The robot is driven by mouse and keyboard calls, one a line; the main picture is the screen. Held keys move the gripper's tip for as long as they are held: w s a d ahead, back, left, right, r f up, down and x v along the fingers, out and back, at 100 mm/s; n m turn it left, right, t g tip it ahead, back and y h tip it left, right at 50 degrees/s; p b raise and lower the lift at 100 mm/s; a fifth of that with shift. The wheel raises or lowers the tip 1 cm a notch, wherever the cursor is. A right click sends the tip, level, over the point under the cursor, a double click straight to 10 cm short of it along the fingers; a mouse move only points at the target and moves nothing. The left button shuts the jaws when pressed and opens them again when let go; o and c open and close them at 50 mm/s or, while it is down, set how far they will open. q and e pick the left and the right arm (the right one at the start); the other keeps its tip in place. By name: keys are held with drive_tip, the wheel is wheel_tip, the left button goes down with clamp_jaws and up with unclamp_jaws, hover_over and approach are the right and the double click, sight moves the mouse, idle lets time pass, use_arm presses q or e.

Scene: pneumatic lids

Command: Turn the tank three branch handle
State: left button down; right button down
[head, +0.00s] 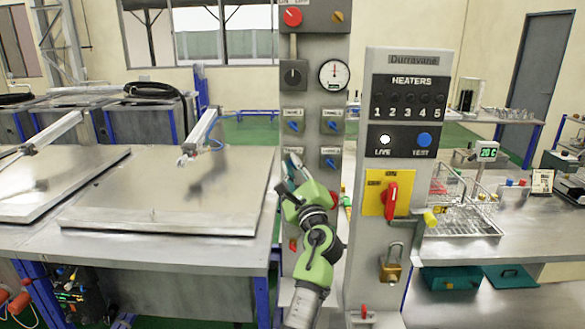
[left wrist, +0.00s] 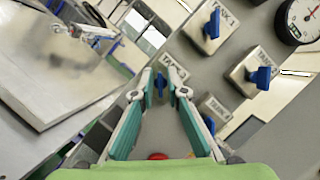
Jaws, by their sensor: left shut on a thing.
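The tank three branch handle is a small blue lever (left wrist: 160,86) on a grey plate on the control column. In the left wrist view it sits between the two fingertips of my left gripper (left wrist: 159,93), which is shut on it. In the head view my left gripper (head: 293,172) reaches up to the lower-left plate and mostly covers this handle. Three similar blue handles are on the panel: upper left (head: 293,127), upper right (head: 332,126) and lower right (head: 330,163). My right gripper is not in view.
A pressure gauge (head: 334,75) and a black knob (head: 293,74) sit above the handles. A heater box (head: 412,70) with a red rotary switch (head: 390,196) and padlock (head: 390,264) stands to the right. Steel lids (head: 170,190) lie left; a wire basket (head: 460,215) stands right.

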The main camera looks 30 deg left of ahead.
use_arm(q)
drive_tip(key=c, duration=2.3)
unclamp_jaws()
drive_tip(key=v, duration=0.7)
drive_tip(key=shift+s+d+f, duration=0.15)
drive_tip(key=shift+d, duration=0.05)
